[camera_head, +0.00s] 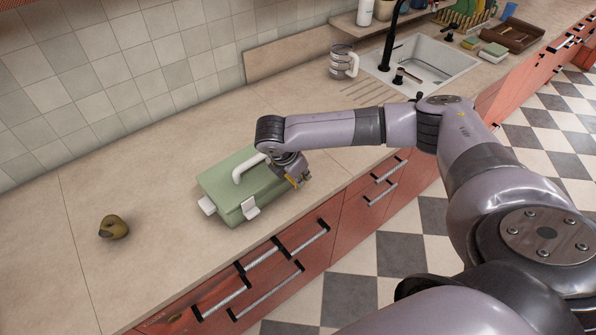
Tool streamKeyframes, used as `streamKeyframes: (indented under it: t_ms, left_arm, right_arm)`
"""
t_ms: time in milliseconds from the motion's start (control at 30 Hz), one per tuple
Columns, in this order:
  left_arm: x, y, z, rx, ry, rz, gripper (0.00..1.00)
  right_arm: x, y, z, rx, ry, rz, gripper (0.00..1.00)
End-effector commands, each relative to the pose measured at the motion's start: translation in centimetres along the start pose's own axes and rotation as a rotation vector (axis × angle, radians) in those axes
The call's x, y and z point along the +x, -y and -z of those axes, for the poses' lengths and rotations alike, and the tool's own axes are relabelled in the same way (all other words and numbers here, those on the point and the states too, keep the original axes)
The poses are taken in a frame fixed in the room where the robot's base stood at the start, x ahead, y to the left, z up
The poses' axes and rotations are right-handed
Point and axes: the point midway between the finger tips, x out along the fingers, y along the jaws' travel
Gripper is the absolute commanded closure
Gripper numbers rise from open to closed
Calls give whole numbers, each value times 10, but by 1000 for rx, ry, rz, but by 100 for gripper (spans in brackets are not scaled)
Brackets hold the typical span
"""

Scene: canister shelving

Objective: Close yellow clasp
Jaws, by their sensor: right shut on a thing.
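A green box (245,188) with a pale handle (247,168) on its lid sits on the counter. White clasps show on its left end (207,205) and on its front (250,210). My right gripper (299,181) points down at the right front corner of the box, shut on the yellow clasp (292,181). The gripper and wrist hide most of this clasp and that corner, so I cannot tell how far the clasp is turned. The lid looks down on the box. My left gripper is not in view.
A brownish-green, rounded object (113,228) sits on the counter (150,190) to the left. A mug (343,62), a sink (430,62) and a black faucet (388,45) are at the back right. Drawers with bar handles (262,258) lie below the front edge.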

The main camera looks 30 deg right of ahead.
Motion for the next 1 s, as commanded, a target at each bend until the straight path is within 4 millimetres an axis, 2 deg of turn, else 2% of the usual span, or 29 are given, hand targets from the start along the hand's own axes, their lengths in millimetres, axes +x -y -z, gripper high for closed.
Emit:
streamKeyframes:
  t_ms: [267, 467, 667, 1000]
  left_arm:
    - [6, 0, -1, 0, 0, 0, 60]
    - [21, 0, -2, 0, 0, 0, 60]
    - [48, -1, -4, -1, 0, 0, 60]
    - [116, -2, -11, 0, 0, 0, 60]
  right_arm:
    - [14, 11, 6, 97, -3, -238, 100]
    - [27, 15, 12, 171, -3, -412, 100]
    - [40, 16, 17, 244, -4, -588, 100]
    - [59, 14, 25, 364, -2, -878, 100]
